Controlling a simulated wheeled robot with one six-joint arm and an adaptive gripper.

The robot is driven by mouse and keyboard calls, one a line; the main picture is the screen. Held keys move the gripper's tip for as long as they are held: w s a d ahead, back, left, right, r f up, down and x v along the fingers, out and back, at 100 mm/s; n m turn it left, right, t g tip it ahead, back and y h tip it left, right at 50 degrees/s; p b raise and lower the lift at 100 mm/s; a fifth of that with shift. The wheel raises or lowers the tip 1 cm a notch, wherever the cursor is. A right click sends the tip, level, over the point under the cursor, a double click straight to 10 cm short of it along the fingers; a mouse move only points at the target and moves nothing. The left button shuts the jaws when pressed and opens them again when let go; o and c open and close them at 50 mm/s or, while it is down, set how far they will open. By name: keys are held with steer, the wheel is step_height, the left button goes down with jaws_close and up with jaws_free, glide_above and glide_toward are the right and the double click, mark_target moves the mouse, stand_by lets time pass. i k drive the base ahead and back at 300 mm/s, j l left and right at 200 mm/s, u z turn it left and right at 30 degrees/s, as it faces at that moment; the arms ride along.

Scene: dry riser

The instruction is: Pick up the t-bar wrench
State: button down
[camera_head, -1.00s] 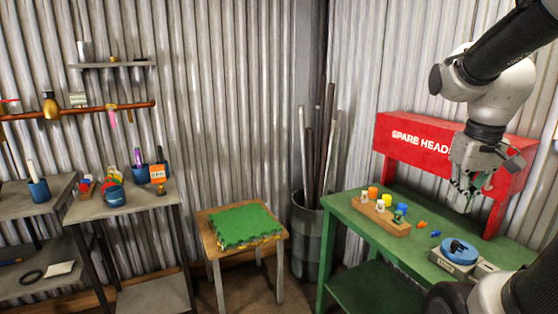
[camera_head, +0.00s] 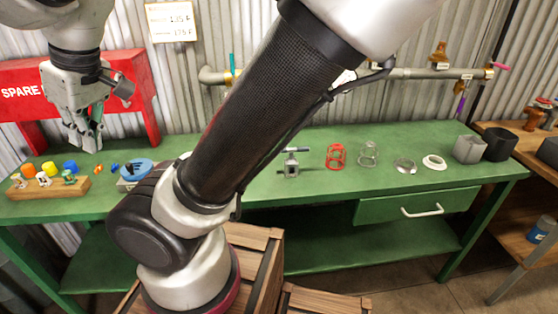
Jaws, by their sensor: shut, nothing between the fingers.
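A small grey upright piece with a blue-tipped crossbar (camera_head: 291,161) stands on the green bench, right of my arm's dark link. It may be the t-bar wrench, but it is too small to be sure. My gripper (camera_head: 90,150) is at the upper left, pointing down in front of the red box, above the bench top. It is shut and empty, well to the left of the crossbar piece. My arm hides part of the bench middle.
The bench (camera_head: 325,190) also holds a wooden block with coloured caps (camera_head: 48,188), a blue disc device (camera_head: 136,170), a red cage (camera_head: 336,156), a wire cage (camera_head: 368,153), a white ring (camera_head: 434,162) and a grey cup (camera_head: 468,149). Wooden crates (camera_head: 262,270) stand below.

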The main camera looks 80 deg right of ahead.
mark_target(291, 163)
steer(key=z, duration=2.45)
steer(key=k+l+z, duration=0.15)
steer(key=l+z, duration=0.7)
steer(key=j+u, duration=0.1)
steer(key=u, duration=1.15)
steer(key=j+z, duration=0.25)
steer(key=j, duration=0.25)
